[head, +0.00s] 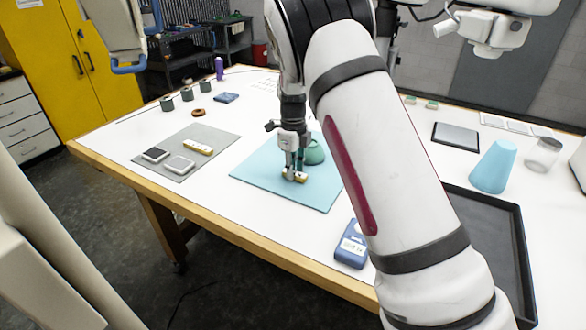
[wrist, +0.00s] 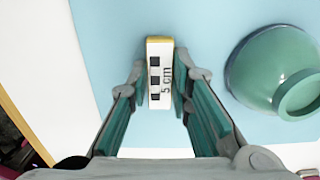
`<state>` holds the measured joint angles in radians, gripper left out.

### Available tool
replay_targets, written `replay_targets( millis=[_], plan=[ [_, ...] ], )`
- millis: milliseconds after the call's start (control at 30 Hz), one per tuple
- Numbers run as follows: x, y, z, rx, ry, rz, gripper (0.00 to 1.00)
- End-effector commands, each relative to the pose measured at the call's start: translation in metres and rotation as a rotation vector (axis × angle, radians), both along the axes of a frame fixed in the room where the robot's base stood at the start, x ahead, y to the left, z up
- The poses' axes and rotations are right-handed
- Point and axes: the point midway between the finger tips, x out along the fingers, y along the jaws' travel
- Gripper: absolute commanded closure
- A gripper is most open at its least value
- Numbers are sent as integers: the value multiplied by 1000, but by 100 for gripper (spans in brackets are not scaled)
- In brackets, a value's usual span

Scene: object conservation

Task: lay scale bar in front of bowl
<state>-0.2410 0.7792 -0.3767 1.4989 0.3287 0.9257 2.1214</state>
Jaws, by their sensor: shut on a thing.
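The scale bar (head: 299,179) is a short white and yellow block; in the wrist view (wrist: 160,62) it shows black squares and "5 cm". My gripper (head: 293,172) points down over the blue mat (head: 262,178) and is shut on the bar. In the wrist view my gripper's fingers (wrist: 161,82) stand on both sides of the bar. The bar is at or just above the mat; I cannot tell if it touches. The green bowl (head: 314,153) sits on the mat behind the bar, partly hidden by my arm. In the wrist view the bowl (wrist: 262,65) is at the right, foot ring showing, apart from the bar.
A grey mat (head: 216,137) at the left holds another white and yellow bar (head: 198,147) and two small square items. A blue handheld device (head: 351,245) lies near the front edge. A black tray (head: 511,240) and a light-blue cone (head: 494,168) stand at the right.

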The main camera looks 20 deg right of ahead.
Motion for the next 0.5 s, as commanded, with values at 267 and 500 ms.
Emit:
replay_targets(
  millis=[267,500],
  plan=[
    [0,0,-2,0,0,0,61],
    [0,0,-2,0,0,0,61]
  ],
)
